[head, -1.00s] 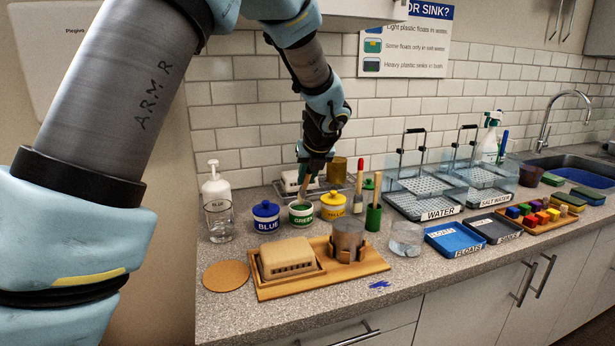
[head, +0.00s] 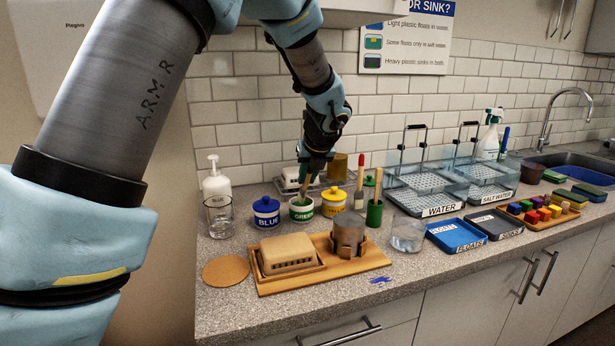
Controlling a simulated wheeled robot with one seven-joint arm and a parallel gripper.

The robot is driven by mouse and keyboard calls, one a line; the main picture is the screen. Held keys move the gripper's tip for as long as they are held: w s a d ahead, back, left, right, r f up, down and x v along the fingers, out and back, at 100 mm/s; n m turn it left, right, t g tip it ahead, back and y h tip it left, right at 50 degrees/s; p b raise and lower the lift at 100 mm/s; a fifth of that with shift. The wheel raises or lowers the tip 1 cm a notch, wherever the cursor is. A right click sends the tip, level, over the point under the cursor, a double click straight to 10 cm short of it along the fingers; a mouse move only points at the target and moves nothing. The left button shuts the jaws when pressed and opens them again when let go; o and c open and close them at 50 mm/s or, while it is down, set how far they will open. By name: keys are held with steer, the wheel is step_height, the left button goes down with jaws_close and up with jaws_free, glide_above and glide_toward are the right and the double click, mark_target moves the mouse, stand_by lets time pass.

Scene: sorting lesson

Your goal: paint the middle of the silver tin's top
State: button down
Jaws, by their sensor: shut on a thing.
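The silver tin (head: 348,232) stands upright in a wooden holder on the right part of a bamboo board (head: 372,262). Its top shows no clear paint mark at this size. My gripper (head: 312,176) is above the open green paint pot (head: 301,210), behind and left of the tin. It is shut on a thin wooden-handled brush (head: 304,192), which points down into the pot's mouth. The brush's tip is hidden inside the pot.
Lidded blue (head: 266,213) and yellow (head: 333,203) pots flank the green one. A green brush cup (head: 374,214) and a glass beaker (head: 406,236) stand near the tin.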

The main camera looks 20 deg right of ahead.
steer(key=shift+f, duration=0.55)
stand_by(1.7)
step_height(320, 180, up, 7)
steer(key=p, duration=0.7)
steer(key=shift+r, duration=0.1)
stand_by(0.8)
